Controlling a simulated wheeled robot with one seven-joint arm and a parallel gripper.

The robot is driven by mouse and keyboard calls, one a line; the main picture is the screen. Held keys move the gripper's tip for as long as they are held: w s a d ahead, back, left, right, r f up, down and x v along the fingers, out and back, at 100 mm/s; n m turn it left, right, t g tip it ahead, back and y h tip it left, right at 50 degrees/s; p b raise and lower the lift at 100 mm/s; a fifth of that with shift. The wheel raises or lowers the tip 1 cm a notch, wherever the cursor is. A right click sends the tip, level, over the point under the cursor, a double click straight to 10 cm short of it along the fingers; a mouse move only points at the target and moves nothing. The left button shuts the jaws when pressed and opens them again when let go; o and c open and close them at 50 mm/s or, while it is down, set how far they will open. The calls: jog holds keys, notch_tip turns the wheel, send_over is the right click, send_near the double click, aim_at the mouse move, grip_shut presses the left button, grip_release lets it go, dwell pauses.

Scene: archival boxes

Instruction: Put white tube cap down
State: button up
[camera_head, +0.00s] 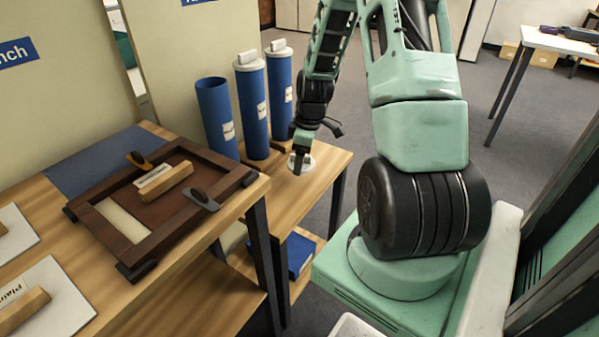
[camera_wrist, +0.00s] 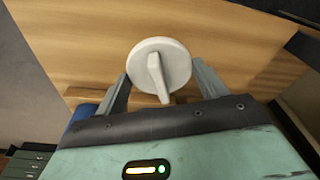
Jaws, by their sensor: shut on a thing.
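The white tube cap (camera_head: 301,165) is a round disc with a raised bar handle, near the right part of the small wooden table (camera_head: 312,180). In the wrist view the cap (camera_wrist: 176,58) faces the camera between the two fingers, with wood behind it. My gripper (camera_head: 301,150) is shut on the cap and points down at it; its fingers also show in the wrist view (camera_wrist: 162,88). I cannot tell whether the cap touches the tabletop. An open blue tube (camera_head: 216,118) without a cap stands left of my gripper.
Two blue tubes with white caps, one nearer (camera_head: 252,110) and one farther (camera_head: 280,90), stand close beside the open tube. A dark wooden frame press (camera_head: 125,245) lies on the larger bench at left. The small table's front part is clear.

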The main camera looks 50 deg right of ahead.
aim_at(308, 156)
jog(key=shift+f+b, duration=0.4)
jog(key=shift+f, duration=1.6)
jog(key=shift+f, duration=0.1)
jog(key=o, duration=0.9)
jog(key=shift+o, duration=0.2)
jog(key=r+p, duration=0.1)
jog(key=r, duration=0.3)
jog(key=s+r+p, duration=0.1)
jog(key=r, duration=0.3)
jog(key=r+p, duration=0.1)
jog(key=r, duration=0.3)
jog(key=shift+s+d, duration=0.3)
jog(key=shift+d, duration=0.1)
